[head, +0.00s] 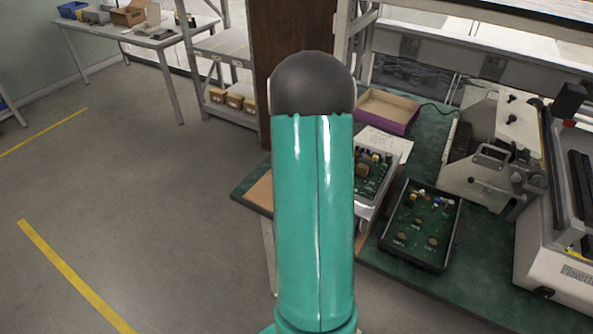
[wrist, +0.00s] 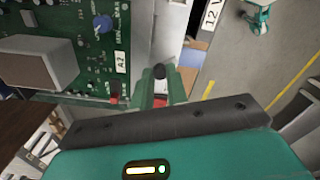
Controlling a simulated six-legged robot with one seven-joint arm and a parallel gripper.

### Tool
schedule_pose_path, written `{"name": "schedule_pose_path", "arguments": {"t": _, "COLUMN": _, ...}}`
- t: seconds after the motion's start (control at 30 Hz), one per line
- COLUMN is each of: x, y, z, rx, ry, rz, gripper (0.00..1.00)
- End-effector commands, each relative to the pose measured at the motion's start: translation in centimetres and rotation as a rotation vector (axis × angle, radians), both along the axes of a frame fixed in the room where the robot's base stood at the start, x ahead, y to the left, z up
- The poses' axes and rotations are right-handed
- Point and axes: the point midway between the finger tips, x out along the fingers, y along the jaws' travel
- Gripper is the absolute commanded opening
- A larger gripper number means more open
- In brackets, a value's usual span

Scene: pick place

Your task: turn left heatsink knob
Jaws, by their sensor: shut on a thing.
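In the wrist view, my gripper (wrist: 161,84) has its two green fingers on either side of a small dark knob (wrist: 159,71) and is shut on it. The knob sits just right of a pale grey metal wall (wrist: 139,45), and the fingers hide part of it. Left of the wall is a green circuit board (wrist: 83,18) with a blue round part and a white label. In the head view, my own arm hides the gripper and the knob. An open pale chassis with a circuit board (head: 371,172) shows partly behind the arm.
In the head view, a black tray with a green board (head: 420,226) lies on the green bench top (head: 417,287). A grey machine (head: 487,165) and a white device (head: 557,262) stand at right. A purple-sided box (head: 388,110) is behind. The left floor is clear.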

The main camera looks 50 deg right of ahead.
Motion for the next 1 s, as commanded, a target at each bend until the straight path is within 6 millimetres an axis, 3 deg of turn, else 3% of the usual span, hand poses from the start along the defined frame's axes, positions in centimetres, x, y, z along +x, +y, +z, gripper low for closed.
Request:
{"name": "schedule_pose_path", "arguments": {"t": 0.6, "x": -0.04, "y": 0.05, "z": -0.10, "rx": 0.002, "ry": 0.000, "rz": 0.582, "gripper": 0.00}}
{"name": "schedule_pose_path", "arguments": {"t": 1.0, "x": -0.01, "y": 0.09, "z": -0.12, "rx": 0.003, "ry": 0.000, "rz": 0.863, "gripper": 0.00}}
